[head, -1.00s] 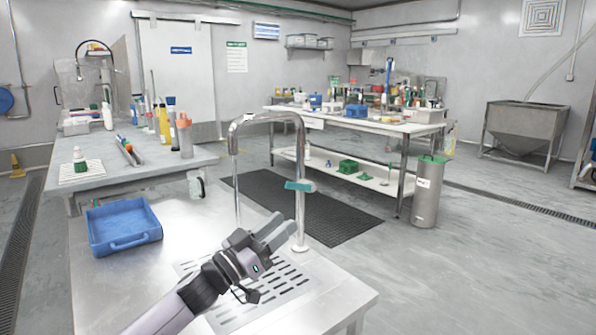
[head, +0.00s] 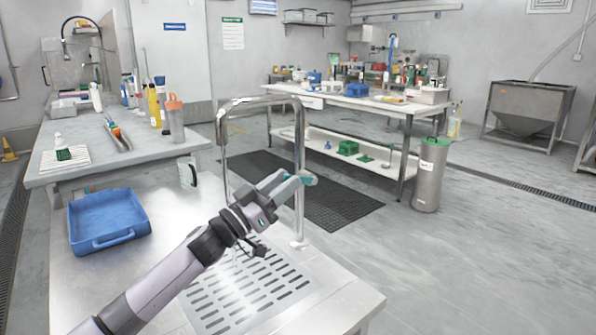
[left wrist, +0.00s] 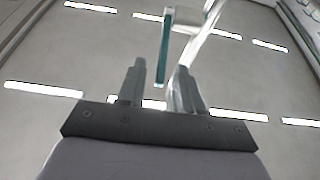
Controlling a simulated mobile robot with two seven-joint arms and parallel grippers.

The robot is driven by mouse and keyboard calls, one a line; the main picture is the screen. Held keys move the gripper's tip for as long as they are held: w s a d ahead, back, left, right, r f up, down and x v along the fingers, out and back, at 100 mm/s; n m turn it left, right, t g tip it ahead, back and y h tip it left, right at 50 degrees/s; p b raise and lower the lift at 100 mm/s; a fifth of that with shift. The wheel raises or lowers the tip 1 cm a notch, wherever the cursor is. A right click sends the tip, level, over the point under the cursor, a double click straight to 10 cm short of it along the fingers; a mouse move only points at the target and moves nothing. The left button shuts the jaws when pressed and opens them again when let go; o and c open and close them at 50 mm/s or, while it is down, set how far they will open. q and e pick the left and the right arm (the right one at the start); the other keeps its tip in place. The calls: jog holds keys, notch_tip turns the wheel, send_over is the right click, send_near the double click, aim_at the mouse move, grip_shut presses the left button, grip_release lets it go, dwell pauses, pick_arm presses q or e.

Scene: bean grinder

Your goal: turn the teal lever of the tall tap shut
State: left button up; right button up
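The tall chrome tap (head: 299,218) rises from the steel counter and arches over to the left. Its teal lever (head: 309,178) is on the upright post, partly hidden behind my left gripper (head: 292,184). In the left wrist view the teal lever (left wrist: 164,45) shows as a narrow bar, its lower end between the two fingers of my left gripper (left wrist: 158,72). The fingers are apart with a gap on both sides of the lever; I cannot tell whether either touches it. The pale tap post shows beside the right finger. My right gripper is not in view.
A slotted drain plate (head: 250,293) lies under the tap. A blue tray (head: 108,218) sits on the counter at left. A bench with bottles (head: 180,148) stands behind it.

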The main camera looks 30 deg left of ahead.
pick_arm(q)
jog(key=shift+x, duration=2.25)
jog(key=shift+f, duration=0.1)
grip_shut()
